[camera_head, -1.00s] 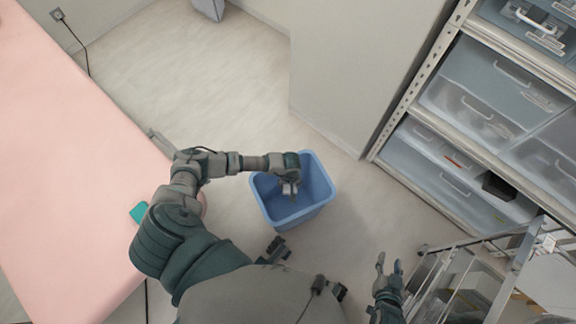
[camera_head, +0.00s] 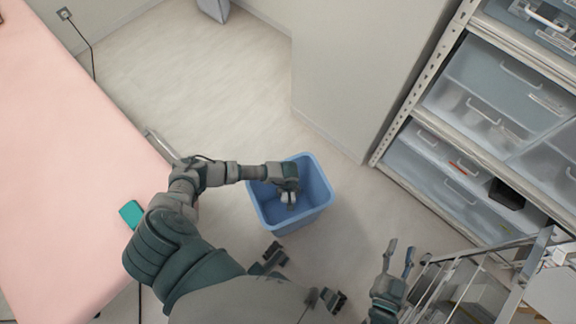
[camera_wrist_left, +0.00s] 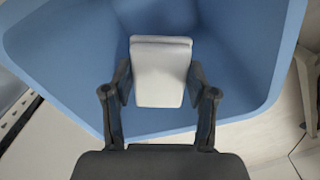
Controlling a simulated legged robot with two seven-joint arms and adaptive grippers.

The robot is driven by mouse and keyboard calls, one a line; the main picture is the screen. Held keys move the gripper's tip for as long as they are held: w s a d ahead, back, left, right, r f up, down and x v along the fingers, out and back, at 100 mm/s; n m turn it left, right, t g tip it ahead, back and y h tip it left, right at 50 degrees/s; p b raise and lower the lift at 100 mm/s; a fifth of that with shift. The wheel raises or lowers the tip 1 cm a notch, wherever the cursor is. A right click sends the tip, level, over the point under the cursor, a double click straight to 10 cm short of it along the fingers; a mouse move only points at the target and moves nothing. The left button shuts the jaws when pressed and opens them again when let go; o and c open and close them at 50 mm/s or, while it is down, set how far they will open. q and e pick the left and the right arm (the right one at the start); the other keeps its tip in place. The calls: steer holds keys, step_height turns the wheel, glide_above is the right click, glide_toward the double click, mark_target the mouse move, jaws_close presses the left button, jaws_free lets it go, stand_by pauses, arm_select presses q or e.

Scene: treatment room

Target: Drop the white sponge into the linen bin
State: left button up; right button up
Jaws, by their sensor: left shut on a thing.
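The white sponge (camera_wrist_left: 161,72) is between the fingers of my left gripper (camera_wrist_left: 160,88) in the left wrist view, and the gripper is shut on it. In the head view the left gripper (camera_head: 288,196) is over the opening of the blue linen bin (camera_head: 313,206), and the sponge is hard to make out there. The bin's blue inside (camera_wrist_left: 245,45) fills the space behind the sponge in the left wrist view. My right gripper (camera_head: 399,250) is open and empty, its two fingers apart, to the right of the bin.
A pink treatment bed (camera_head: 60,150) runs along the left, with a teal item (camera_head: 131,213) on its edge. A shelf of clear drawers (camera_head: 460,150) stands at the right, and a metal cart (camera_head: 480,275) at the lower right. Pale floor (camera_head: 215,100) is clear beyond the bin.

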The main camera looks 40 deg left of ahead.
arm_select(q)
steer(key=o, duration=1)
steer(key=shift+a, duration=0.1)
steer(key=o, duration=0.4)
steer(key=shift+a, duration=0.2)
steer(key=shift+c, duration=0.2)
steer(key=shift+a+f, duration=0.25)
steer(key=shift+a, duration=0.2)
steer(key=shift+d+r, duration=0.2)
steer(key=shift+r, duration=0.3)
step_height(320, 180, up, 5)
steer(key=shift+d+r, duration=0.15)
steer(key=r, duration=0.5)
steer(key=shift+a+r, duration=0.3)
steer(key=shift+r, duration=0.05)
arm_select(e)
steer(key=shift+w+a, duration=0.1)
steer(key=shift+a, duration=0.3)
